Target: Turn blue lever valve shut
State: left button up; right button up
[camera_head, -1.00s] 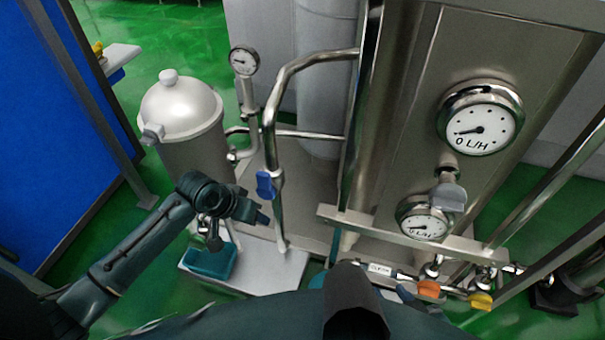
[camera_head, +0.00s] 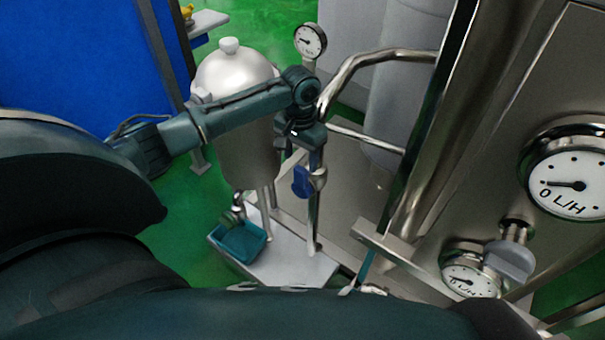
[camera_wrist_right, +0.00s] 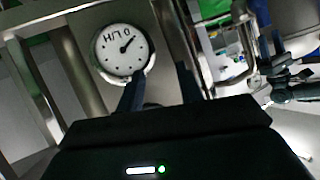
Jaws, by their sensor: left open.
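The blue lever valve (camera_head: 302,182) sits on a vertical steel pipe (camera_head: 314,222) in the middle of the head view. Its blue handle hangs roughly along the pipe. My left gripper (camera_head: 304,158) is just above the lever, pointing down at it, and is open. Its fingertips are small and partly hidden, so I cannot tell whether they touch the handle. In the right wrist view my right gripper (camera_wrist_right: 160,88) is open and empty, with its two fingers apart in front of a round gauge (camera_wrist_right: 123,48).
A steel vessel with a domed lid (camera_head: 235,70) stands behind my left arm. A teal tray (camera_head: 238,243) lies on the plinth below the lever. A large flow gauge (camera_head: 567,182) and a grey valve handle (camera_head: 510,258) are at the right. A small gauge (camera_head: 310,41) stands behind.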

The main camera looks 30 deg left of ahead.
aim_at(301, 169)
pick_arm(q)
notch_tip(301, 169, down, 7)
jog(key=shift+r+b, duration=0.2)
jog(key=shift+b, duration=0.25)
grip_shut()
dwell(0.4)
